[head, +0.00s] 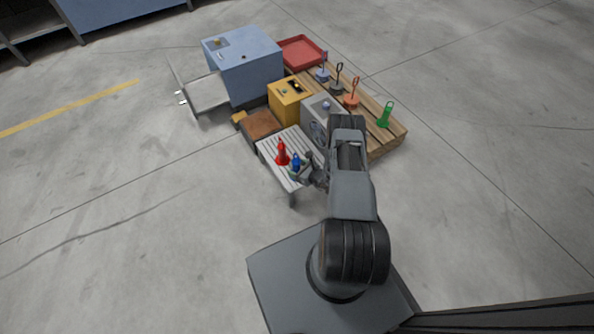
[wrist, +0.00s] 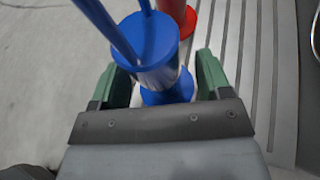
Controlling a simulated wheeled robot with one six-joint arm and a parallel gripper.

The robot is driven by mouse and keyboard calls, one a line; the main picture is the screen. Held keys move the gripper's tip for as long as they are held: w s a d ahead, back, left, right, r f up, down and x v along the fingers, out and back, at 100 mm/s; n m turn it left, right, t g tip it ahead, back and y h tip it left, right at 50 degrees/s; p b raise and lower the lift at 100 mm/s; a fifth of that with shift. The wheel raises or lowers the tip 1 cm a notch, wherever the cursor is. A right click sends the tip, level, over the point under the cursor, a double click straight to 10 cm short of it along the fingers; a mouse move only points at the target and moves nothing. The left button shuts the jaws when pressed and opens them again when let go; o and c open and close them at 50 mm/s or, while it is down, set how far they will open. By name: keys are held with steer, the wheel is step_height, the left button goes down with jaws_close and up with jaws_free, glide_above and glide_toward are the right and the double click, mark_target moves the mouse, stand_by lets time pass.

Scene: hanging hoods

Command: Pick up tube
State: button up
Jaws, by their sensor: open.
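A blue tube-like object (head: 296,161) with a clear middle band stands on the grey slatted table (head: 272,151) in the head view. In the wrist view the blue object (wrist: 150,42) is between the two green fingers of my gripper (wrist: 165,70). Its round blue base shows below, and two blue rods rise from its top towards the upper left. The fingers are open, one on each side of it; contact cannot be told. In the head view my gripper (head: 307,172) is low beside it, partly hidden by my arm.
A red object (head: 282,154) of similar form stands just behind the blue one. A grey box (head: 319,112), yellow box (head: 290,101) and brown block (head: 260,126) crowd behind. A wooden pallet (head: 388,140) carries several handled items, including a green one (head: 385,115).

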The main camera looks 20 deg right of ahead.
steer(key=shift+w+a+f, duration=0.25)
steer(key=shift+w, duration=0.35)
steer(key=c, duration=1.1)
steer(key=shift+c, duration=0.3)
steer(key=shift+r, duration=0.15)
